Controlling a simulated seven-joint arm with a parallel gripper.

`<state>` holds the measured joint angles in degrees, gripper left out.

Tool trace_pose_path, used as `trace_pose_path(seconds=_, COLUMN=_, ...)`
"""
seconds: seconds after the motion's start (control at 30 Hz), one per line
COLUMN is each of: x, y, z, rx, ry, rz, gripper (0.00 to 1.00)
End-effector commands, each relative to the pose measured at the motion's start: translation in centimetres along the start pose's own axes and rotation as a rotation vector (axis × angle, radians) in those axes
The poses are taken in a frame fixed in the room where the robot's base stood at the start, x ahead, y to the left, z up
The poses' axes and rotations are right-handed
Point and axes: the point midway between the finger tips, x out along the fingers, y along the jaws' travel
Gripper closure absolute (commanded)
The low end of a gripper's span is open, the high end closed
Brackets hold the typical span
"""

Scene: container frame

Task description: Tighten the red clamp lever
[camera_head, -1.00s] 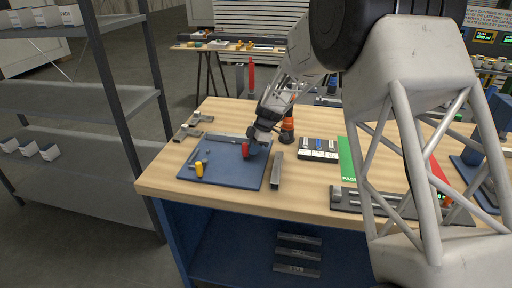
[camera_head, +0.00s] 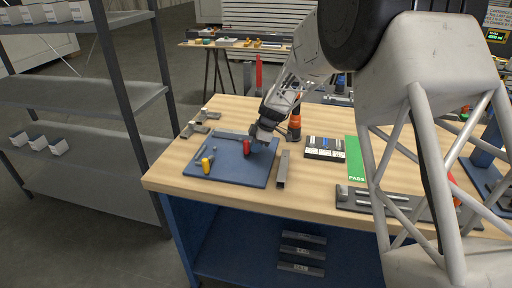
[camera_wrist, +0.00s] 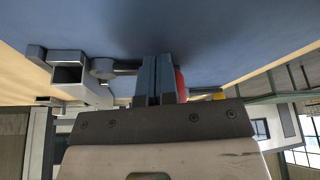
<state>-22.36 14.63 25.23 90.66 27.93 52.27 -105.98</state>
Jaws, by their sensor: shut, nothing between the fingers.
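The red clamp lever (camera_head: 247,147) stands upright near the back of the blue fixture plate (camera_head: 238,174) on the workbench. A yellow lever (camera_head: 206,165) stands at the plate's left side. My gripper (camera_head: 257,148) is low over the plate, just right of the red lever in the head view; its tips are hard to make out there. In the wrist view my gripper's fingers (camera_wrist: 157,80) are together and empty. The red lever (camera_wrist: 181,86) shows right beside them, partly hidden; I cannot tell whether they touch. The yellow lever (camera_wrist: 219,96) is farther right.
A grey metal bar (camera_head: 282,168) lies right of the plate. An orange and black object (camera_head: 294,127) stands behind it. Metal profile pieces (camera_head: 198,124) lie at the back left. A green PASS mat (camera_head: 355,158) is to the right. The front left bench top is clear.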

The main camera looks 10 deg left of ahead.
Motion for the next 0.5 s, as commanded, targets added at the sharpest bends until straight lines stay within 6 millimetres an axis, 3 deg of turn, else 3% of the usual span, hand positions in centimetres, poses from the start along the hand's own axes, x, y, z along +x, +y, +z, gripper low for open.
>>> trace_pose_path(seconds=0.27, x=-0.2, y=-0.1, z=-0.1, rx=-0.003, ry=0.002, rz=0.001, gripper=1.0)
trace_pose_path(seconds=0.5, x=-1.0, y=-0.8, z=1.9, rx=0.001, ry=0.001, rz=0.001, gripper=1.0)
